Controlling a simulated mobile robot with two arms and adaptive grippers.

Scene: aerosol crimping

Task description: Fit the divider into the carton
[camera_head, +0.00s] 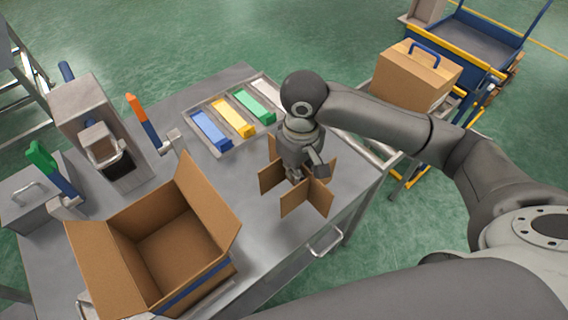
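The brown cardboard divider (308,199), crossed panels standing upright, is at the right part of the grey table. My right gripper (300,175) points down at the middle of the divider, its fingertips at the top of the crossing panels. The fingertips are partly hidden among the panels, so I cannot tell whether they are shut on it. I also cannot tell whether the divider rests on the table. The open carton (185,240) stands at the front left, flaps spread, and its visible inside is empty. My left gripper is not in view.
A tray (222,151) with blue, yellow, green and white pieces lies behind the divider. Grey devices with an orange-blue handle (143,120) and a green-blue handle (52,167) stand at the left. A closed box (413,77) sits at the back right. Clear table separates carton and divider.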

